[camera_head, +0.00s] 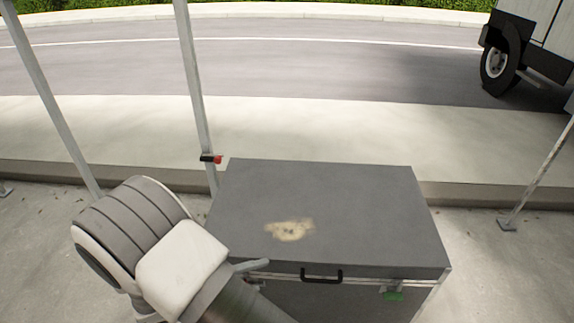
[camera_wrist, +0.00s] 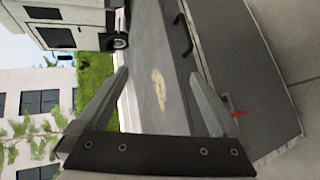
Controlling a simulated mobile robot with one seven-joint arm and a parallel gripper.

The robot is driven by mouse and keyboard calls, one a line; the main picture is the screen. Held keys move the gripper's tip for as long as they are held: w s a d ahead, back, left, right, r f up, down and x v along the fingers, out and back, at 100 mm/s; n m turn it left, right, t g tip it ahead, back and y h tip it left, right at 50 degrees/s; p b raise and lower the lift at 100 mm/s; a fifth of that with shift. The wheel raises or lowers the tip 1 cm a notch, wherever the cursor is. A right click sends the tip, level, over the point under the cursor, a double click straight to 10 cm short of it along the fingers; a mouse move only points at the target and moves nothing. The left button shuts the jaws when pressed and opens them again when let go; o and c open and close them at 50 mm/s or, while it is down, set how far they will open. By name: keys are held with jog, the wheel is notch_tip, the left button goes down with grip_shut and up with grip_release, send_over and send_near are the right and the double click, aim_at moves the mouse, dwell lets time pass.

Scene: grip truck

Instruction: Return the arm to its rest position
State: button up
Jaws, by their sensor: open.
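My arm (camera_head: 150,240) reaches in from the lower left of the head view, beside the front left of a grey case. In the wrist view my gripper (camera_wrist: 158,76) has its two fingers spread wide with nothing between them. The case top, with a pale worn patch (camera_wrist: 158,88), shows beyond the gap. In the head view a slim grey piece of my arm's end overlaps the case's front left edge; the fingertips cannot be made out clearly there.
A truck (camera_head: 530,45) stands on the road at upper right.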

jog(key=d+r+m+g+y, duration=0.45)
jog(key=d+r+g, duration=0.25)
jog(key=d+r, duration=0.8)
jog(key=s+d+r+m+t+y, duration=0.2)
jog(key=s+d+r+t+y, duration=0.15)
jog(key=s+r, duration=0.3)
jog(key=s+d+r+m+t+y, duration=0.1)
jog(key=s+d+r+t+y, duration=0.15)
jog(key=s+d+r, duration=0.4)
jog(key=w+a+r+g+p, duration=0.1)
jog(key=w+a+r+p, duration=0.1)
jog(key=r+p, duration=1.3)
jog(key=shift+a+r+y, duration=0.35)
jog(key=shift+a+r, duration=0.15)
jog(key=shift+r, duration=0.25)
